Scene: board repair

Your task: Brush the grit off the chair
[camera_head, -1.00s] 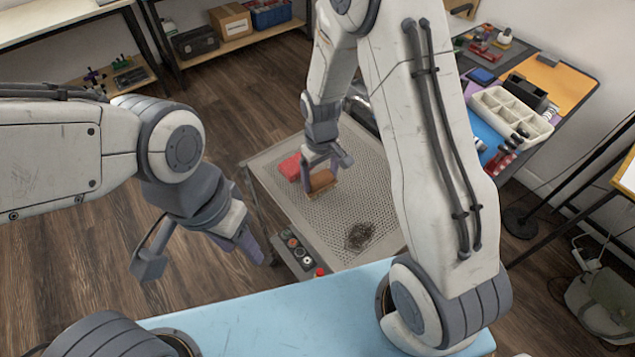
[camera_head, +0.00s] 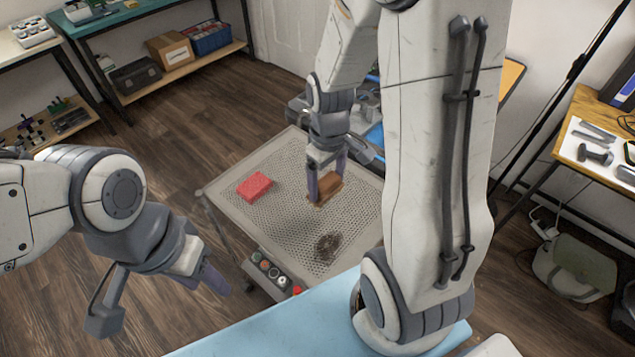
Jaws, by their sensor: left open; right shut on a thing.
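A dark round patch of grit (camera_head: 328,246) lies on a grey perforated worktop (camera_head: 290,160), near its front edge. No chair shows clearly. My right gripper (camera_head: 326,182) is shut on a brown brush (camera_head: 328,192) over the worktop, behind the grit and apart from it in the picture. The brush is partly hidden by the fingers, and I cannot tell whether it touches the surface. My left gripper (camera_head: 160,298) is open and empty at the lower left, off the front left side of the worktop.
A red block (camera_head: 254,186) lies on the worktop's left part. A button panel (camera_head: 272,272) is on its front edge. A light blue surface (camera_head: 270,325) lies nearest me. Shelves with boxes (camera_head: 172,50) stand behind left; a tool table (camera_head: 590,150) stands right.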

